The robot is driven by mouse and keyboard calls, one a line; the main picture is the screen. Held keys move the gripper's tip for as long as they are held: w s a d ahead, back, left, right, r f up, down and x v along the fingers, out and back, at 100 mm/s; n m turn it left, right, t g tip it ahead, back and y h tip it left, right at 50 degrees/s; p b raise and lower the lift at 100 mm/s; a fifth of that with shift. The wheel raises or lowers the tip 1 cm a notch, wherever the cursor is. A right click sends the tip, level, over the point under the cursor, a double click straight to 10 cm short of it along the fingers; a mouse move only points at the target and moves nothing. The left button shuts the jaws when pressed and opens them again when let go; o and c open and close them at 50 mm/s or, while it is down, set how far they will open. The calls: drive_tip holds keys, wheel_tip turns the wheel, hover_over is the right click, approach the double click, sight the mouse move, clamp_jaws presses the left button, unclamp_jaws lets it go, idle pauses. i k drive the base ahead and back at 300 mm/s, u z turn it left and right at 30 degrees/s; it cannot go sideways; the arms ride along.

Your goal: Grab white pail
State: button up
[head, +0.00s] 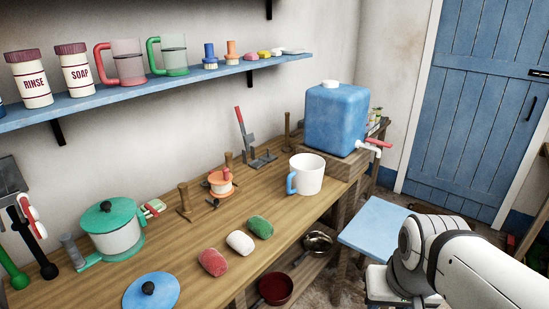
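A white vessel with a blue side handle (311,177) stands upright on the wooden bench, left of and in front of the blue water tank. It looks like a large mug and is the closest match to a white pail in view. Its open top faces up, and nothing touches it. My arm shows at the lower right, to the right of and nearer than the vessel. I cannot make out gripper fingers on it.
The blue tank (335,118) with a red-handled tap stands behind the vessel. Red, white and green soaps (240,242), a spool (220,184) and a green-lidded pot (117,236) share the bench (185,250). A blue stool-like top (377,226) is at right. The shelf (130,93) overhangs the left.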

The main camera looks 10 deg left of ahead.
sight(304, 177)
drive_tip(key=u, duration=0.4)
drive_tip(key=i, duration=0.95)
drive_tip(key=u, duration=0.4)
